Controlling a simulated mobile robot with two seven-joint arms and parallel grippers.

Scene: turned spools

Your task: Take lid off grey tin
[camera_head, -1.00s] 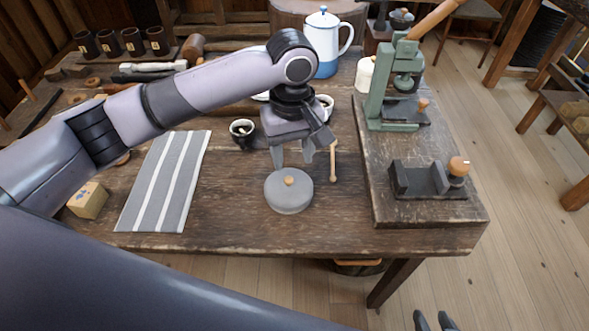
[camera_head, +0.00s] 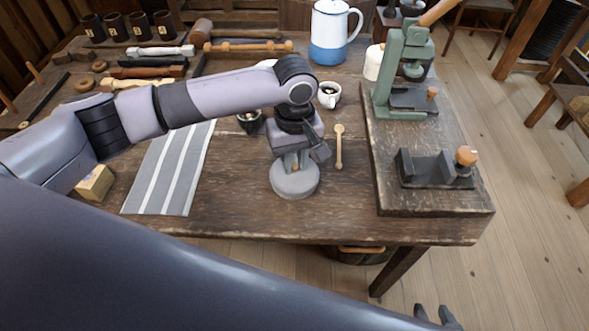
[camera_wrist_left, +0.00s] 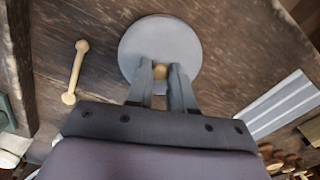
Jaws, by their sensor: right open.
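The grey tin (camera_head: 294,187) is round and low, near the front middle of the table. Its flat lid (camera_wrist_left: 160,42) has a small wooden knob (camera_wrist_left: 160,71) at the centre. My left gripper (camera_head: 296,162) points down over the lid, its two fingers on either side of the knob; in the left wrist view the fingers (camera_wrist_left: 161,74) look shut on it. The lid rests on the tin, with no gap that I can see. My right gripper (camera_head: 437,315) is open and empty at the bottom right, in front of the table and low.
A wooden spoon-like stick (camera_head: 339,147) lies right of the tin. A striped cloth (camera_head: 170,170) lies to the left. A raised board (camera_head: 385,185) on the right carries a green press (camera_head: 405,70) and a dark metal holder (camera_head: 435,170). A white cup (camera_head: 329,95) stands behind.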

